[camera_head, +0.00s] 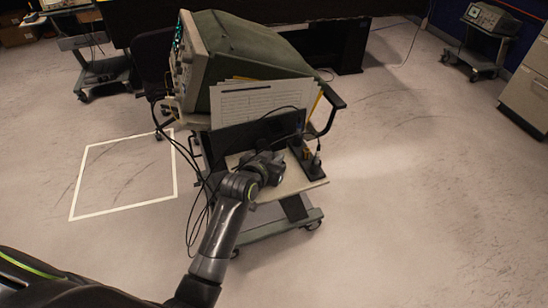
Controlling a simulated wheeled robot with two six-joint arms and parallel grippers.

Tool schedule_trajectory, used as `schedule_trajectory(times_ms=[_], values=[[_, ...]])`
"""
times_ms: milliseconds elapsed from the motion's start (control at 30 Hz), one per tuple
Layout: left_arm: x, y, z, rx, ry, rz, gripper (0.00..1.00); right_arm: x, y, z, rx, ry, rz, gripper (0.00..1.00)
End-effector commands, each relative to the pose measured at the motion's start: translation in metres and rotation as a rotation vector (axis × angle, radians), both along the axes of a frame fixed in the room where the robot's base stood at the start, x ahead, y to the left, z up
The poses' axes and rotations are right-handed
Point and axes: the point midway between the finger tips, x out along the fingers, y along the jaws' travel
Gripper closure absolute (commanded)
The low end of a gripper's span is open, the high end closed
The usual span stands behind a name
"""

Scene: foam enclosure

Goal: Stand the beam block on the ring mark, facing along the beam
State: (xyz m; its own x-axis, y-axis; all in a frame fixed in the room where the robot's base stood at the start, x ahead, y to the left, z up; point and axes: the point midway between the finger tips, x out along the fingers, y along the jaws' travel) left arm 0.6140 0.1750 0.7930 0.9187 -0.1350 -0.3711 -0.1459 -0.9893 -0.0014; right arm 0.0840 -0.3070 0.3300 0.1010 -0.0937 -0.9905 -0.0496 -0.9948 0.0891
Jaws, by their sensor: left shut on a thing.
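My left gripper (274,166) is over the pale board (291,188) on the lower part of a cart. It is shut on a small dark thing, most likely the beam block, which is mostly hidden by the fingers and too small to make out. Just right of the gripper, a black strip (319,178) lies on the board with small upright posts (316,160) on it. I cannot make out the ring mark or the line of the beam. My right gripper is not in view.
A large green-grey oscilloscope (250,55) sits on top of the cart, with a printed sheet (262,101) below it. Dark cables hang at the cart's left. A white taped square (73,202) marks the floor at left.

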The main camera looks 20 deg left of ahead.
Motion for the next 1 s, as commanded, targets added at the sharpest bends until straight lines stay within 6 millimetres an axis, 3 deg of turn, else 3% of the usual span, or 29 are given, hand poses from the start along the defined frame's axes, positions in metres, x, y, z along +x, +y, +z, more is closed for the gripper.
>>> schedule_trajectory(times_ms=[267,300,433,767,1000], values=[[0.0,0.0,-0.002,-0.001,-0.004,0.0,1.0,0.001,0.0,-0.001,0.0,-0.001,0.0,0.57],[0.0,0.0,-0.003,0.0,0.0,0.0,0.77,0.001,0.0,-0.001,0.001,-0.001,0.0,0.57],[0.0,0.0,-0.002,0.0,0.0,0.0,0.61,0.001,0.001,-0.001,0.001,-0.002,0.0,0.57],[0.0,0.0,0.001,0.0,-0.001,0.0,0.61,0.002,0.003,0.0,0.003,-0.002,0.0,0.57],[-0.023,0.003,0.01,-0.002,0.0,0.001,0.61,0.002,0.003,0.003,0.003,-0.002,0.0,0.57]])
